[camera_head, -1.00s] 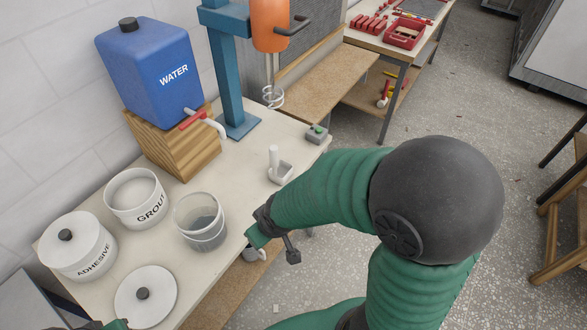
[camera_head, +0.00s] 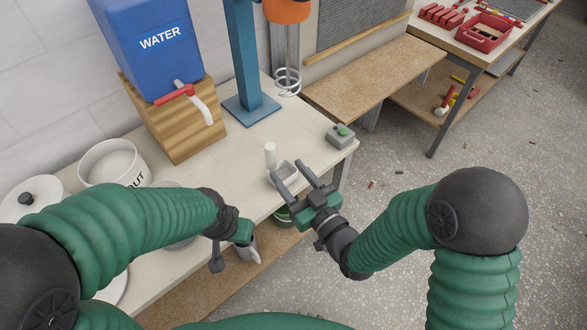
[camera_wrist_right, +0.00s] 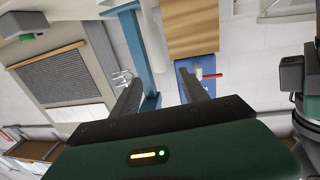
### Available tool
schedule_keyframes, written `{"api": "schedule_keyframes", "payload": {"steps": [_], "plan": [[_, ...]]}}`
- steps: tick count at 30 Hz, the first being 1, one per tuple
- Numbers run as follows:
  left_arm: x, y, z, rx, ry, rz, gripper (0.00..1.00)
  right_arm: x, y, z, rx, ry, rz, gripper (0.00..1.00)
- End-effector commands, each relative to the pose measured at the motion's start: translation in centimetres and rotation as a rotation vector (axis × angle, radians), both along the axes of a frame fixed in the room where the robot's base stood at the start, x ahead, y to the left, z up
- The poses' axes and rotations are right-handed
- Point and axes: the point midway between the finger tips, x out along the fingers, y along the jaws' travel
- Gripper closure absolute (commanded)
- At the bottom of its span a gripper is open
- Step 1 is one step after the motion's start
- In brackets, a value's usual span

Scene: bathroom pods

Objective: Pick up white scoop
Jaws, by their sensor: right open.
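The white scoop (camera_head: 285,172) lies on the pale worktop near its front edge, with its handle (camera_head: 270,155) standing upright on the left. My right gripper (camera_head: 289,170) is open and empty, its two fingers pointing up and left at the scoop. The fingers overlap the scoop's front side in the head view, and I cannot tell whether they touch it.
A blue water container (camera_head: 150,50) on a wooden block (camera_head: 165,125) and a blue mixer stand (camera_head: 248,108) are behind the scoop. A grey button box (camera_head: 341,135) sits to its right. A grout tub (camera_head: 112,165) is left.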

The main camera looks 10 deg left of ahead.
Motion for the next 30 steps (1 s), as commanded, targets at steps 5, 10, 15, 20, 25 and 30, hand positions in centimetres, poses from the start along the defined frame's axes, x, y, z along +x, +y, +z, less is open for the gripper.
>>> {"api": "schedule_keyframes", "payload": {"steps": [5,10,15,20,25,30], "plan": [[0.0,0.0,0.8,0.000,0.000,0.000,0.75,3.7,2.7,0.1,0.005,0.002,-0.002,0.48],[0.0,0.0,1.0,0.000,0.000,-0.001,0.75,5.8,4.4,0.0,0.005,0.003,-0.004,0.48],[0.0,0.0,1.5,0.000,0.000,-0.001,0.75,7.0,6.3,-0.2,0.003,0.004,-0.002,0.48],[0.0,0.0,2.0,0.000,0.000,-0.001,0.75,8.9,8.5,-0.5,0.003,0.003,-0.004,0.48],[0.0,0.0,1.9,0.000,0.000,-0.001,0.75,9.6,8.9,-0.6,0.003,0.003,-0.005,0.48],[0.0,0.0,1.9,0.000,0.000,-0.001,0.75,9.5,8.8,-0.5,0.004,0.003,-0.005,0.56]]}}
